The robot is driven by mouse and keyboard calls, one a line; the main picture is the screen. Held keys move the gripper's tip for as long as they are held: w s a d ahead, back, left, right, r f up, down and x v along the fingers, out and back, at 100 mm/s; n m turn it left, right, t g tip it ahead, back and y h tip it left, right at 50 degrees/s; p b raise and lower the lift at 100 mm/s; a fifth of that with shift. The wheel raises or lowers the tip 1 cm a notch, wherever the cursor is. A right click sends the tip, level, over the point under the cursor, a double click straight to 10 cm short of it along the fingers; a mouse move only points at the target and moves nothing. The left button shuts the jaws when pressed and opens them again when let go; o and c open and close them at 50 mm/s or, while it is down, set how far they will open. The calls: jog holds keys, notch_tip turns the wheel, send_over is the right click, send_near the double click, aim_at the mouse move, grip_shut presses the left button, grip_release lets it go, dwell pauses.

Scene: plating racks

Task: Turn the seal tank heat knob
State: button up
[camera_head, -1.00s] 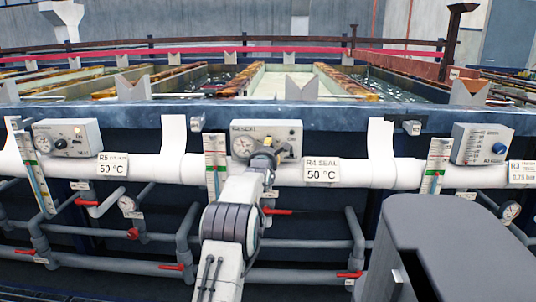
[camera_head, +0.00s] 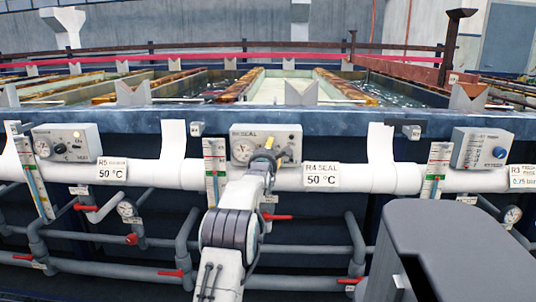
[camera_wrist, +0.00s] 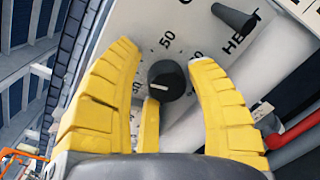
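The R4 SEAL control box (camera_head: 252,130) is a pale box on the white pipe, with a round dial at its left; my gripper (camera_head: 272,157) covers part of its front. In the wrist view a round black knob (camera_wrist: 167,80) with a short white pointer line sits on the panel (camera_wrist: 150,18), with "50" and dots printed around it. The yellow fingers of my gripper (camera_wrist: 161,55) are open. One finger is left of the knob, one is right, and a third lies just below. Gaps show at the left and right; contact at the lower finger cannot be told.
A black peg (camera_wrist: 233,17) stands on the panel near partly hidden lettering. Similar boxes are the R5 box (camera_head: 85,133) at left and another with a blue knob (camera_head: 480,148) at right. Below run grey pipes with red valve handles (camera_head: 277,217). Tanks lie behind the blue beam (camera_head: 330,119).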

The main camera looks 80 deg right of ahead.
jog(key=shift+o, duration=0.3)
jog(key=shift+w+f, duration=0.15)
jog(key=shift+f, duration=0.35)
